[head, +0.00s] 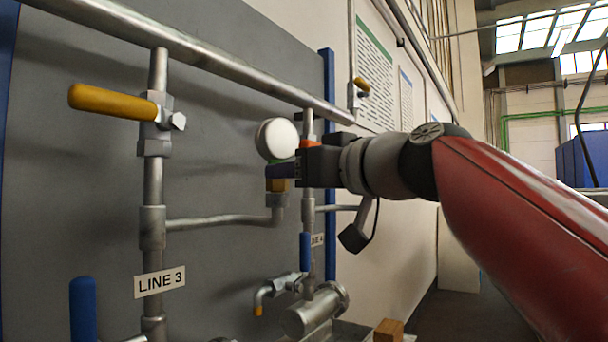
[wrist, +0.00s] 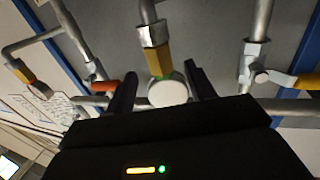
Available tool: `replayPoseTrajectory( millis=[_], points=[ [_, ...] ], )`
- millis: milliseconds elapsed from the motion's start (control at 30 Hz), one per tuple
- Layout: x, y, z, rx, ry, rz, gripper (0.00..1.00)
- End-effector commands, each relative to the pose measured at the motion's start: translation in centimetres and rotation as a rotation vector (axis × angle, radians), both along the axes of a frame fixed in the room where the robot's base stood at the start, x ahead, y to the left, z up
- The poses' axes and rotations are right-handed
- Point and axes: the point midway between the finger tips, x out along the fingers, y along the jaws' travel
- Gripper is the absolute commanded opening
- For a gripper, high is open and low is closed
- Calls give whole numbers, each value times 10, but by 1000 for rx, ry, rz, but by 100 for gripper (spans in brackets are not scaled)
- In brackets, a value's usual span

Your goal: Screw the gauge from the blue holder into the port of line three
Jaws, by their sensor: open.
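The gauge (head: 277,139) has a round white face and a green collar. It stands upright above the brass fitting (head: 277,185) at the end of line three's side pipe (head: 220,221); how deep its thread sits is hidden. My gripper (head: 283,169) is open at the gauge's lower part, reaching in from the right. In the wrist view the gauge (wrist: 168,93) sits between the two dark fingers of my gripper (wrist: 160,80), with gaps on both sides. The brass fitting (wrist: 157,60) lies beyond it. The blue holder is not clearly visible.
The LINE 3 label (head: 160,282) is on the left pipe, below a yellow-handled valve (head: 115,103). Line four's pipe (head: 308,222) stands close behind my gripper. A wooden block (head: 388,331) is at the bottom. Free room lies left of the gauge.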

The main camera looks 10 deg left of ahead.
Motion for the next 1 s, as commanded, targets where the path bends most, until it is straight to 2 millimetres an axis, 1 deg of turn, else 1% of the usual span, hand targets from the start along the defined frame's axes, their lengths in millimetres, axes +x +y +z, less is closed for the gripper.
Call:
replayPoseTrajectory(
  millis=[67,333,500,667,900,933,1000],
  points=[
    [4,6,3,4,-3,6,55],
    [28,39,4,2,-1,8,55],
    [41,55,3,2,-1,6,55],
    [46,61,2,2,-2,5,55],
    [46,62,1,2,-2,5,55],
    [46,62,1,2,-3,5,53],
    [46,62,1,2,-2,5,44]
  ],
)
